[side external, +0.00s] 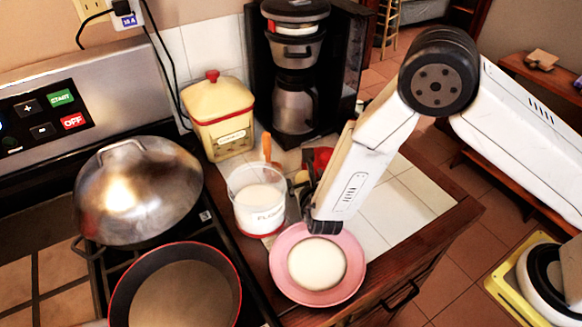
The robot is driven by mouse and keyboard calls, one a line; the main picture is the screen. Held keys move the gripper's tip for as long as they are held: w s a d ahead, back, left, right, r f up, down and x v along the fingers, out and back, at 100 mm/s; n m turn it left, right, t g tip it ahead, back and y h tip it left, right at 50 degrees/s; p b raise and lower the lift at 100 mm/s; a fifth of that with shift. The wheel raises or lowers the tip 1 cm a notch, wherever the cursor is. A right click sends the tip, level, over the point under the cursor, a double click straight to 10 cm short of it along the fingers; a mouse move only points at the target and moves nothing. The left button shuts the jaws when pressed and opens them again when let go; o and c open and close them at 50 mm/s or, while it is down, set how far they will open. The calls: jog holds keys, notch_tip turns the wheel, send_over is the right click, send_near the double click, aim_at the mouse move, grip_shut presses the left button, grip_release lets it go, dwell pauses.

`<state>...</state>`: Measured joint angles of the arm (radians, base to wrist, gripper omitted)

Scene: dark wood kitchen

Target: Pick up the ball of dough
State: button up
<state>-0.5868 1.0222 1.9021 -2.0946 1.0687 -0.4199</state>
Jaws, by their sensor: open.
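The ball of dough (317,264) is a pale, round, smooth lump. It lies on a pink plate (285,288) near the front edge of the tiled counter. My gripper (322,226) points down just above the far edge of the dough in the side external view. It is open and nothing shows between its fingers. A gap or contact with the dough cannot be judged from this angle. Part of the plate's far rim is hidden behind the gripper.
A clear flour container (258,205) with an orange-handled tool stands close left of the plate. A yellow canister (219,118) and a coffee maker (296,75) stand behind. A red-rimmed pan (180,295) and a domed lid (138,192) are on the stove. White tiles (410,200) to the right are free.

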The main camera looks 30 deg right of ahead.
jog(key=shift+w+d+f, duration=0.15)
jog(key=shift+w, duration=0.2)
jog(key=c, duration=1.2)
jog(key=shift+r, duration=1.15)
jog(key=s+d+r, duration=0.1)
jog(key=s+r, duration=0.2)
jog(key=s, duration=0.1)
jog(key=s+d+r, duration=0.1)
jog(key=s+r, duration=0.3)
jog(key=s, duration=0.1)
jog(key=s+d+r, duration=0.1)
jog(key=s+r, duration=0.2)
jog(key=s, duration=0.1)
jog(key=shift+s+d+r, duration=0.25)
jog(key=shift+s+r, duration=0.05)
jog(key=shift+r, duration=0.1)
